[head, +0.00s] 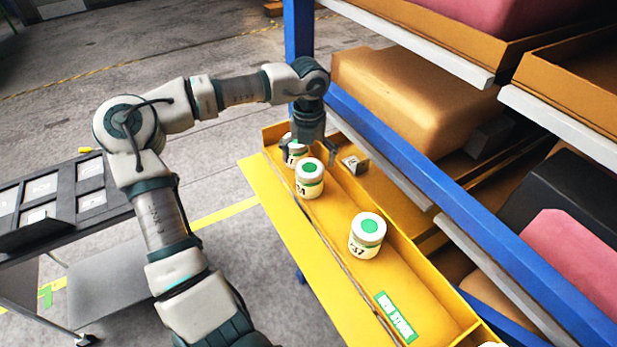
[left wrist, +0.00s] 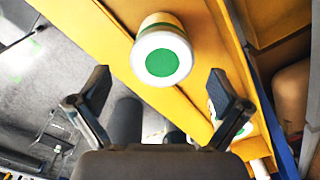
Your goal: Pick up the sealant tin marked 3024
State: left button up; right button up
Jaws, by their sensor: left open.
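A white tin with a green lid spot (head: 309,180) stands upright in the yellow tray; its partly visible label seems to end in 4, and the full number is not readable. A second tin (head: 296,156) stands just behind it, partly hidden by my left gripper (head: 309,148). A third tin (head: 366,238) stands nearer, its label ending in 37. My left gripper is open and points down over the far end of the tray. In the left wrist view a tin (left wrist: 162,52) lies ahead of the open, empty fingers (left wrist: 158,84). My right gripper is not in view.
The yellow tray (head: 440,318) has raised edges and a green-white label (head: 396,317). A small grey block (head: 354,163) sits near its far right side. A blue-framed rack (head: 430,170) with cartons stands close on the right. A dark cart (head: 60,228) stands left.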

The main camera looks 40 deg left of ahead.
aim_at(309, 168)
pick_arm(q)
jog(key=f, duration=0.3)
jog(key=shift+a, duration=0.35)
jog(key=shift+d+f, duration=0.15)
jog(key=shift+f, duration=0.2)
jog(key=shift+d+f, duration=0.15)
jog(key=shift+d, duration=0.15)
jog(key=f+p, duration=0.1)
jog(key=f, duration=0.1)
jog(key=d+f, duration=0.1)
jog(key=f, duration=0.1)
jog(key=shift+w+d+p, duration=0.1)
jog(key=shift+p, duration=0.3)
jog(key=shift+f, duration=0.15)
jog(key=shift+a+f, duration=0.2)
jog(key=shift+a, duration=0.5)
jog(key=shift+a+f, duration=0.15)
jog(key=shift+a, duration=0.2)
jog(key=c, duration=0.7)
jog(key=shift+d, duration=0.1)
jog(key=c, duration=0.4)
jog(key=shift+s+d, duration=0.2)
jog(key=shift+d, duration=0.25)
jog(key=shift+c, duration=0.2)
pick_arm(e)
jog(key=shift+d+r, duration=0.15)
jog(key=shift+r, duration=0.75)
